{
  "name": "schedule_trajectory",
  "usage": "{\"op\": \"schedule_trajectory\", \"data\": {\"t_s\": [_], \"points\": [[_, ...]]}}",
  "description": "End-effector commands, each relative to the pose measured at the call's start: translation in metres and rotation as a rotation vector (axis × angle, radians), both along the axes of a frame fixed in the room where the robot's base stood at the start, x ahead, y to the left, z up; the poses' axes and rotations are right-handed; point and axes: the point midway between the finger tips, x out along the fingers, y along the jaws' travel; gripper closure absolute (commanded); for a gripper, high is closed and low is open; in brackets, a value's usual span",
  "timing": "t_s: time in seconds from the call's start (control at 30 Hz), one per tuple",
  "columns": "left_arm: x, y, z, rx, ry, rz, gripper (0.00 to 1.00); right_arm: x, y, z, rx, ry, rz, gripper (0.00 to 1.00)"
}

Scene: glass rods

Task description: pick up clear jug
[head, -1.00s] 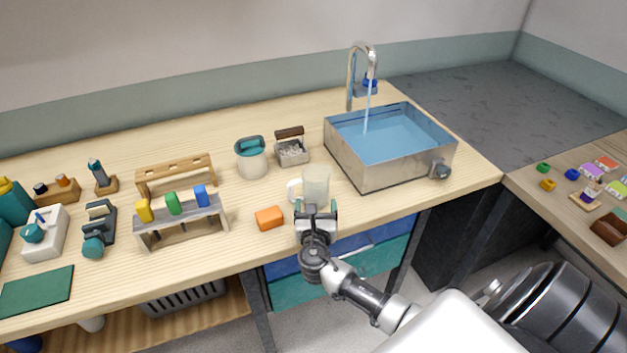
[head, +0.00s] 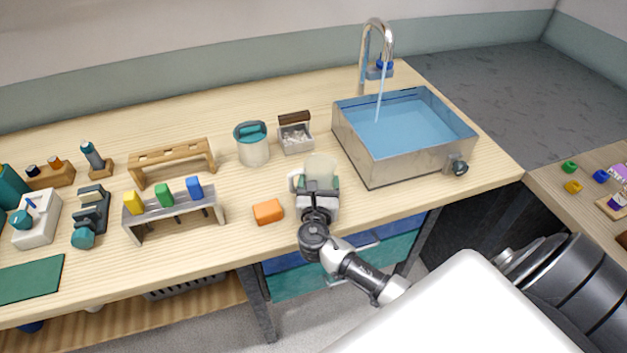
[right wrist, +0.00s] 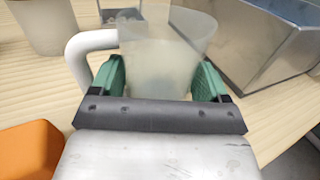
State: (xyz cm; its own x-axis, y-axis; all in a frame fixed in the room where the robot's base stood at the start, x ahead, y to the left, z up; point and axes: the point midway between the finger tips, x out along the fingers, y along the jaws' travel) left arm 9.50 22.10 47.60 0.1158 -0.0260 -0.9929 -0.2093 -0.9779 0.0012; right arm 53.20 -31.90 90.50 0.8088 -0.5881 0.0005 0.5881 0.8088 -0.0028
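The clear jug (head: 320,168) is a frosted, see-through vessel with a white handle on its left side. It stands upright on the wooden counter, left of the sink. My right gripper (head: 319,184) reaches it from the front, with its fingers spread on either side of the jug's body. In the right wrist view the jug (right wrist: 160,60) sits between the green finger pads, its handle outside the left pad. I cannot tell whether either pad touches it. The jug's lower part is partly hidden by the gripper. My left gripper is not in view.
A steel sink (head: 360,160) with running water stands close to the jug's right. An orange block (head: 268,211) lies to the left. A teal-topped pot (head: 252,150) and a small handled box (head: 295,138) stand behind. A rack with coloured blocks (head: 165,195) is farther left.

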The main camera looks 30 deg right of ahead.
Motion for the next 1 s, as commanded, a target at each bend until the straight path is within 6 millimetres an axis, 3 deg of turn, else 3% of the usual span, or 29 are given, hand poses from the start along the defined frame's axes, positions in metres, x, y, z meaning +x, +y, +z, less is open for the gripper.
{"op": "schedule_trajectory", "data": {"t_s": [0.03, 0.2, 0.47, 0.7, 1.0], "points": [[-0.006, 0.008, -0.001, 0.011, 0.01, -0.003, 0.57, 0.0, 0.0, 0.0, -0.001, -0.001, 0.001, 0.33], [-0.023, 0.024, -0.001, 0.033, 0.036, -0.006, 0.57, 0.001, 0.0, 0.002, 0.0, -0.004, 0.0, 0.55], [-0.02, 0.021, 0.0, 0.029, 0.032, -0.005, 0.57, 0.001, -0.001, 0.006, 0.001, -0.004, 0.0, 0.55], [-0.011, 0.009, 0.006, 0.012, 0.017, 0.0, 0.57, 0.001, 0.0, 0.049, 0.002, -0.009, 0.0, 0.55], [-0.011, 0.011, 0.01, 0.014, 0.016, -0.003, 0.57, 0.001, 0.0, 0.097, 0.0, -0.006, 0.0, 0.55]]}}
